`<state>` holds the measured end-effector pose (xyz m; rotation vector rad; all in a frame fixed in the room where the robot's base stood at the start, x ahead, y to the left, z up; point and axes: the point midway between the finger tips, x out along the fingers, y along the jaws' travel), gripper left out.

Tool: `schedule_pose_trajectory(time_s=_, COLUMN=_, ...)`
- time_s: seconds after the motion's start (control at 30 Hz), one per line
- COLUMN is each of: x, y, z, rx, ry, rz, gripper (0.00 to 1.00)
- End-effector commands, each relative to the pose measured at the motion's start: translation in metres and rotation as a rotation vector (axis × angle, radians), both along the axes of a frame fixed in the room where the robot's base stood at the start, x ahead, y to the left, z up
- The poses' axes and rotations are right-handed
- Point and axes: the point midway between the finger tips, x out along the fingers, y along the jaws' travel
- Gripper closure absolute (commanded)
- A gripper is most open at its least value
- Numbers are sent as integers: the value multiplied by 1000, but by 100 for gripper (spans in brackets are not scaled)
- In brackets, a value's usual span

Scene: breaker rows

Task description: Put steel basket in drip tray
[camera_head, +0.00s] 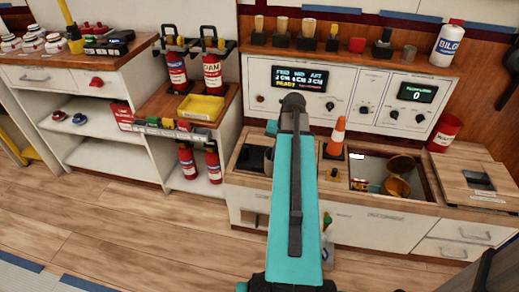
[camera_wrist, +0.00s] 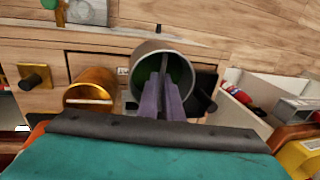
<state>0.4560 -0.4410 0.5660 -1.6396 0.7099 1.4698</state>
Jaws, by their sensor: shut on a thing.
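A round steel basket (camera_wrist: 146,50), open at the end facing me with a dark inside, is in the middle of the wrist view. My gripper (camera_wrist: 163,68) is shut on it, its narrow fingers reaching across its lower rim. No thing is clearly marked as the drip tray. A shallow yellow tray (camera_head: 201,107) lies on the small wooden stand at the left, and shows at the lower right of the wrist view (camera_wrist: 302,155); I cannot tell whether it is the drip tray.
An orange cone (camera_head: 337,138) stands right of my arm. Fire extinguishers (camera_head: 175,68) stand behind the yellow tray. The floor at left is clear.

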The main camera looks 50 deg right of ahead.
Motion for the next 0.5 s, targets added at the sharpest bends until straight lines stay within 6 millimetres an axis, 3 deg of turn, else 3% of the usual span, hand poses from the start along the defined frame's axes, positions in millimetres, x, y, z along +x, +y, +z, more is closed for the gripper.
schedule_pose_trajectory(time_s=0.5, x=68, y=-17, z=-7, rx=0, ry=0, rz=2, gripper=100)
